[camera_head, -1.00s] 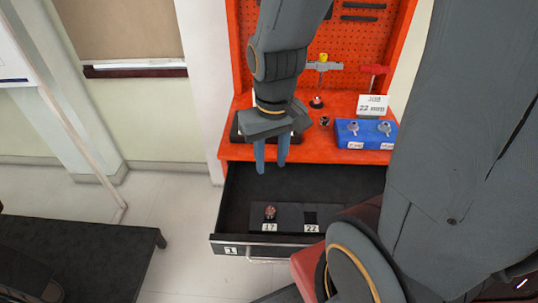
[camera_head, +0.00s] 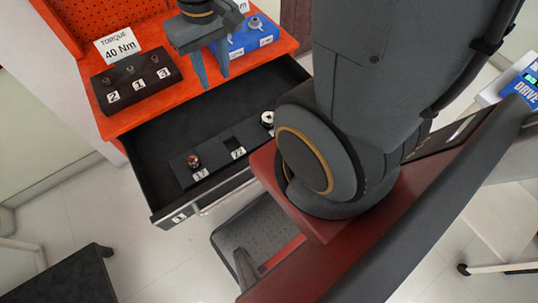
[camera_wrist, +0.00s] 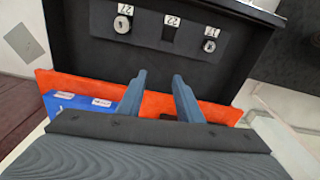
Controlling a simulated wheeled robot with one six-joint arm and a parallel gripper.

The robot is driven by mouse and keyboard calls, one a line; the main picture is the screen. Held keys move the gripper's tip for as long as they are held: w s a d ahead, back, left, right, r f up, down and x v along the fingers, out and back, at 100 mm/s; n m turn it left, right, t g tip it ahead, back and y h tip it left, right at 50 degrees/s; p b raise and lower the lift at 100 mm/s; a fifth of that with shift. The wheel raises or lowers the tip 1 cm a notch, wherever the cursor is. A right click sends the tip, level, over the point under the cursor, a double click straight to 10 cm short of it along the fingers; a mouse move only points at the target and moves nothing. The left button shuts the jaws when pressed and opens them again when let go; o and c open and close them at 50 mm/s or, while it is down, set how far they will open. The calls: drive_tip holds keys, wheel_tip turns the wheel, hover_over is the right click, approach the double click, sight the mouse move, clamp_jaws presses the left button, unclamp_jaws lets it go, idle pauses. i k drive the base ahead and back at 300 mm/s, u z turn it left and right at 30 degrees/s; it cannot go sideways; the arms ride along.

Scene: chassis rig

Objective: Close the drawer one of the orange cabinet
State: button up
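Drawer one (camera_head: 160,143) of the orange cabinet (camera_head: 120,117) stands pulled out, with label 1 on its black front. It has a silver handle (camera_head: 225,196). Inside lies a dark holder (camera_head: 218,139) with slots marked 17 and 22 and another slot; sockets sit in the 17 slot and the far-right slot. My gripper (camera_head: 212,80) is above the rear of the drawer, near the cabinet's front edge, with its blue fingers apart and nothing between them. In the wrist view, the open gripper (camera_wrist: 159,78) shows against the orange top and the drawer (camera_wrist: 210,76). My arm hides the drawer's right front.
On the orange top are a black block (camera_head: 135,85) marked 1, 2, 3, a torque sign (camera_head: 118,45) reading 40 Nm and a blue tray (camera_head: 250,38). A dark low table (camera_head: 75,280) stands at lower left. Floor before the drawer's left corner is clear.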

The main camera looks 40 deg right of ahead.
sight(222, 126)
drive_tip(key=z, duration=0.15)
drive_tip(key=k, duration=0.95)
drive_tip(key=u, duration=0.55)
